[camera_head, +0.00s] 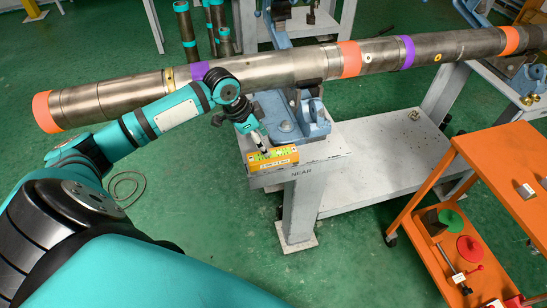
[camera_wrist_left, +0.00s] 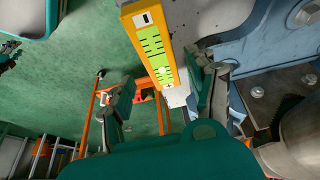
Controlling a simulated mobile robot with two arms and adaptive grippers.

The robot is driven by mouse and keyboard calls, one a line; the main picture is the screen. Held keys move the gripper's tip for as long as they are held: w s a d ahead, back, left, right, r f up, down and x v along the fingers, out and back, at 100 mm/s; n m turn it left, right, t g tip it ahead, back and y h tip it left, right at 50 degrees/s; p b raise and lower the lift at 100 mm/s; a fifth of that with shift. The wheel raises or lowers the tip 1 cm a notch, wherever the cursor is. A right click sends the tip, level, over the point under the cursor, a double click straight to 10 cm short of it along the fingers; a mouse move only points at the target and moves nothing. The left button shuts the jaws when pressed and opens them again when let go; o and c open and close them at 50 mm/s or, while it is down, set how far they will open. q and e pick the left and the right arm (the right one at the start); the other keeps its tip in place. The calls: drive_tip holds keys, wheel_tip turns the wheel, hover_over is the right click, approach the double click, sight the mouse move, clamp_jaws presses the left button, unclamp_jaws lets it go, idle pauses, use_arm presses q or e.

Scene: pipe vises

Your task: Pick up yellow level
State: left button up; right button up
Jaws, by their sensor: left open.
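The yellow level (camera_head: 272,158), with a green-yellow face, lies on the near corner of the grey bench top (camera_head: 330,142), above the word NEAR. My left gripper (camera_head: 260,143) points down just behind the level, close to it; whether it touches cannot be told. In the left wrist view the level (camera_wrist_left: 152,45) runs from the top edge down towards the gap between the fingers. The left gripper (camera_wrist_left: 163,88) is open there, one finger to the left and one near the level's right side. My right gripper is not in view.
A long steel pipe (camera_head: 270,70) with orange and purple bands crosses above the bench and close to my left arm. A blue vise (camera_head: 290,118) stands just behind the level. An orange cart (camera_head: 500,165) is at the right.

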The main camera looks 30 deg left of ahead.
sight(273, 154)
use_arm(q)
drive_tip(key=x, duration=0.7)
drive_tip(key=shift+w+d+f, duration=0.1)
drive_tip(key=shift+d+f, duration=0.15)
drive_tip(key=shift+f, duration=0.35)
idle(0.4)
drive_tip(key=shift+c, duration=0.3)
clamp_jaws()
